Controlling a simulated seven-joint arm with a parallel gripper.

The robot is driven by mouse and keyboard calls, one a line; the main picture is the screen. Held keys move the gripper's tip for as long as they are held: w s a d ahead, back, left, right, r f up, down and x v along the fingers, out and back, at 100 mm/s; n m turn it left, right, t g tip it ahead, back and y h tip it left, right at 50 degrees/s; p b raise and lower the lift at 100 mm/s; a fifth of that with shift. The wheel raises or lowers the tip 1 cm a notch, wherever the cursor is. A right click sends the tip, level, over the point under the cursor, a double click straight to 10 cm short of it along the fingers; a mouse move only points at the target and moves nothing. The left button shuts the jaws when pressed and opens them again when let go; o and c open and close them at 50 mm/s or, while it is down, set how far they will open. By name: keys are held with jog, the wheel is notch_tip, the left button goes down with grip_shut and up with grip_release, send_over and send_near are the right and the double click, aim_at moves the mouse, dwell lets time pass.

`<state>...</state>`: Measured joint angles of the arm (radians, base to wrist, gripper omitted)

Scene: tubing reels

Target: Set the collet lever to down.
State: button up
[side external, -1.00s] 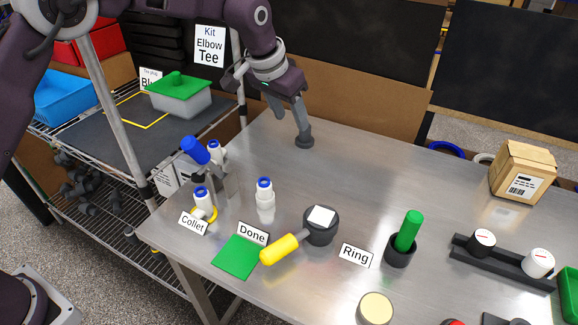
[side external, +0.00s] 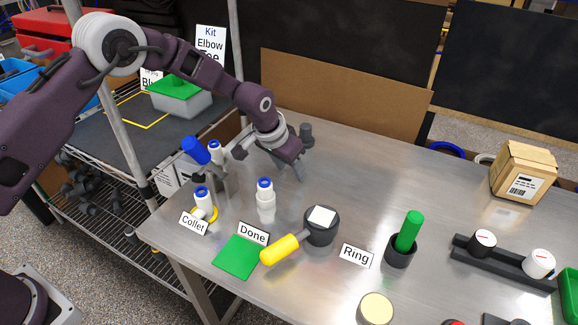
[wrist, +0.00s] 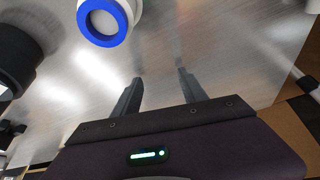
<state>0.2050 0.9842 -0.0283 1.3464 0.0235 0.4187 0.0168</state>
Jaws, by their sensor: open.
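The collet lever has a blue handle (side external: 195,149) that slants up to the left on a grey metal stand at the table's left end, behind the Collet label (side external: 193,223). My gripper (side external: 291,173) is open and empty, low over the table to the right of the lever and apart from it. In the wrist view both fingers of my gripper (wrist: 157,84) stand apart with bare table between them. The lever cannot be made out in the wrist view.
A white bottle-shaped fitting with a blue ring (side external: 265,198) stands between the lever and the yellow-handled tool (side external: 281,248). White blue-ringed fittings (side external: 203,197) stand close to the lever stand. A grey post (side external: 306,131) is just behind my gripper.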

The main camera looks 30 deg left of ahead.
jog(key=shift+r, duration=0.1)
jog(key=s+a+r, duration=0.5)
jog(key=s+r, duration=0.1)
jog(key=r, duration=0.5)
notch_tip(320, 180, up, 8)
jog(key=r+y, duration=0.1)
send_over(197, 149)
jog(key=s+a, duration=0.1)
jog(key=shift+s+a+f, duration=0.1)
jog(key=shift+s+f, duration=0.05)
jog(key=shift+f, duration=0.1)
jog(key=shift+s+a+f, duration=0.1)
jog(key=shift+s+f, duration=0.1)
jog(key=x, duration=0.6)
jog(key=shift+w+f, duration=0.25)
jog(key=shift+w, duration=0.05)
grip_shut()
